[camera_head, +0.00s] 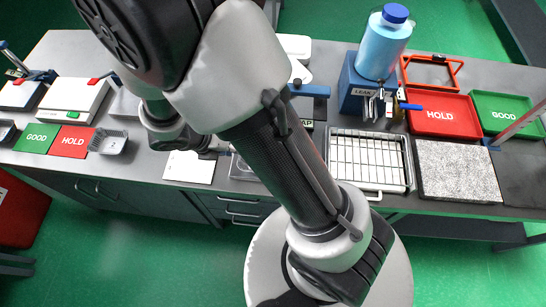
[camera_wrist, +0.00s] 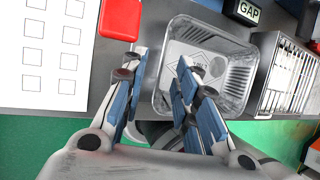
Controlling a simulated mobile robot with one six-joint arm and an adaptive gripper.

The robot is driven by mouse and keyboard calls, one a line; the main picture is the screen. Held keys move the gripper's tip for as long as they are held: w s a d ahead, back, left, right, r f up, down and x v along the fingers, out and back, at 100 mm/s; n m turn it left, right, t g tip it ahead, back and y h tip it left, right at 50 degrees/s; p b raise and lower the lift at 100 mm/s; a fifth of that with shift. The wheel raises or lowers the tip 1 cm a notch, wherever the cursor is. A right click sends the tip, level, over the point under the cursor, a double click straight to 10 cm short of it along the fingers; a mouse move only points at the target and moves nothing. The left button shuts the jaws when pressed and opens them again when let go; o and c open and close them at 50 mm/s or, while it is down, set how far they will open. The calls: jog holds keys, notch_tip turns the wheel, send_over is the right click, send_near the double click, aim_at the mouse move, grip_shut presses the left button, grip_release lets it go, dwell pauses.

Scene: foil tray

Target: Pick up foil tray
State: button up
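The foil tray (camera_wrist: 238,68) is a shallow silvery open tray on the grey bench in the wrist view. In the head view only part of it (camera_head: 242,172) shows beside my arm. My gripper (camera_wrist: 158,72) has its two blue-padded fingers apart. The left finger is outside the tray's left wall and the right finger overlaps the tray's inside, so the wall lies between them. I cannot tell whether either finger touches the tray. In the head view my fingertips are mostly hidden by my arm.
A checklist sheet (camera_wrist: 40,50) and a red block (camera_wrist: 120,18) lie left of the tray. A wire rack (camera_wrist: 288,80) stands to its right, and a GAP box (camera_wrist: 243,12) behind.

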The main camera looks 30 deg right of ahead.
jog(key=b+x, duration=0.1)
jog(key=x, duration=0.1)
jog(key=b+x, duration=0.1)
jog(key=x, duration=0.2)
jog(key=shift+s+d+b, duration=0.1)
jog(key=shift+s+b, duration=0.15)
jog(key=shift+b, duration=0.1)
jog(key=shift+r, duration=0.15)
jog(key=shift+c, duration=0.5)
grip_shut()
